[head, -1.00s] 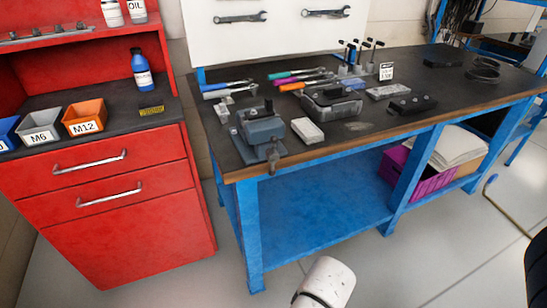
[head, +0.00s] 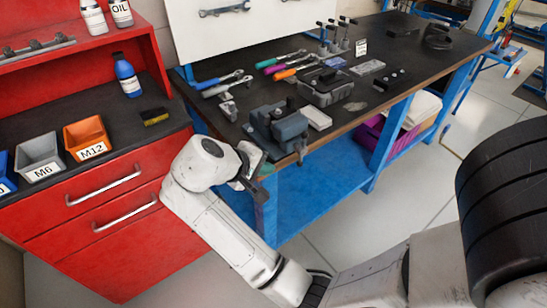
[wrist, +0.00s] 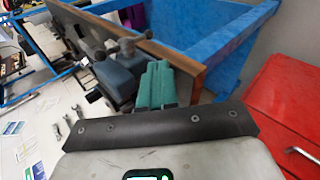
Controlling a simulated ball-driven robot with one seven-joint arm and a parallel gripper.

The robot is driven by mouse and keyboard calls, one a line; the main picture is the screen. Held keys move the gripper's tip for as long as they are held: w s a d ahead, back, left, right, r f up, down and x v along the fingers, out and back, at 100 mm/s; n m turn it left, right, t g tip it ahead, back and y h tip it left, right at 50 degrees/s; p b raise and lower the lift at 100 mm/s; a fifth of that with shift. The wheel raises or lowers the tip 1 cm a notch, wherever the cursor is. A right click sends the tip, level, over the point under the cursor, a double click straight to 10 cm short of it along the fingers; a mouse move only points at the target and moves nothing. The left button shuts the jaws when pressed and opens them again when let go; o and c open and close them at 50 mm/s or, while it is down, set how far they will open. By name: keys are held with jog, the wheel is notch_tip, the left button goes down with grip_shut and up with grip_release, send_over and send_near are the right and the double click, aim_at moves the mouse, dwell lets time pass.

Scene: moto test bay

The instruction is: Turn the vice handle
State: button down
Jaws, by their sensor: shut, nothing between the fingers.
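The blue-grey vice (head: 278,128) stands at the front left corner of the dark workbench. Its handle (head: 301,150) hangs at the vice's front, by the bench edge. My gripper (head: 264,167) is at the bench corner, just left of and below the handle in the head view. In the wrist view, its teal fingers (wrist: 157,85) are together with nothing between them. The vice (wrist: 115,80) shows beyond them, with the handle (wrist: 131,43) further up. The fingers overlap the vice in view, so I cannot tell whether they touch it.
The workbench (head: 398,50) carries pliers, wrenches and a grey box (head: 322,86) behind the vice. A red drawer cabinet (head: 60,252) stands left of my arm, with bins and a blue bottle (head: 127,75) on top.

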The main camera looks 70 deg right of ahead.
jog(key=b, duration=0.1)
send_near(298, 163)
jog(key=shift+x, duration=3.15)
